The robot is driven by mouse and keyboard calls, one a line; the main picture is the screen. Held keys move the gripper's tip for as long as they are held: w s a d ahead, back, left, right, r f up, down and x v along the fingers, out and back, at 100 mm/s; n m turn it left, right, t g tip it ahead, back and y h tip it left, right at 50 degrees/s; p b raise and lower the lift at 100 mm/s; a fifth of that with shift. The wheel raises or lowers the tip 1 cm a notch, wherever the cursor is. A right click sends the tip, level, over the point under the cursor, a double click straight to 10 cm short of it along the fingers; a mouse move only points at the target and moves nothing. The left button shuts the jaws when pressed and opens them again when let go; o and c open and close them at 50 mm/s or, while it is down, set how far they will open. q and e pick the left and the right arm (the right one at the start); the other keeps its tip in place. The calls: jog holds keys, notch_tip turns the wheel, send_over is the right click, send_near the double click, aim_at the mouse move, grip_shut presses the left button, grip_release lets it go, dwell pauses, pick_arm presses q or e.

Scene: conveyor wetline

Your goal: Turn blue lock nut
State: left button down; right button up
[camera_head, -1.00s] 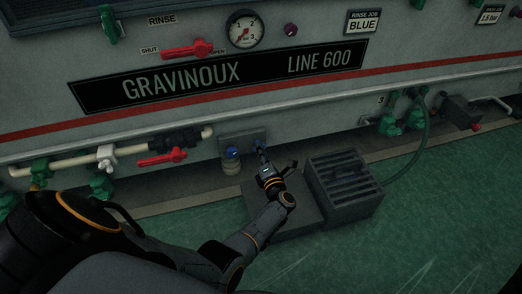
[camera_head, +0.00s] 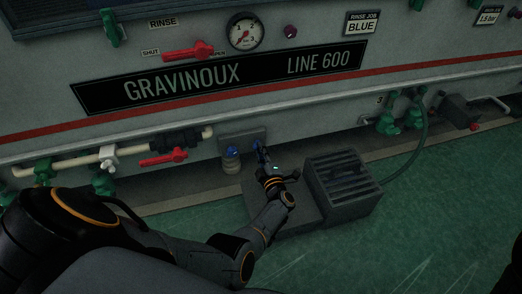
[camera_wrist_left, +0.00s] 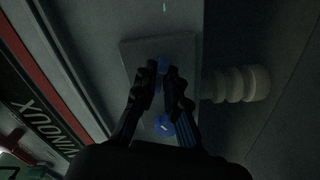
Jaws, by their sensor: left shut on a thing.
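My left gripper (camera_head: 264,154) reaches the grey plate (camera_head: 256,134) low on the machine wall and is shut on the blue lock nut at the plate's right side. The fingers mostly hide this nut in the head view. A second blue piece (camera_head: 231,150) tops a pale ribbed fitting (camera_head: 231,163) just left of the gripper. The left wrist view shows one blue piece (camera_wrist_left: 163,65) at the fingertips and another with a white mark (camera_wrist_left: 163,125) between the fingers. I cannot tell there which is the held nut. My right gripper is not in view.
A grey slatted box (camera_head: 344,181) stands on the floor close to the right of the gripper. A red-handled valve (camera_head: 163,157) on a pale pipe (camera_head: 65,163) lies to the left. A green hose (camera_head: 418,155) hangs at right. Green floor in front is open.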

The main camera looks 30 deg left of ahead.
pick_arm(q)
jog(key=shift+m, duration=0.7)
jog(key=c, duration=1.4)
grip_release()
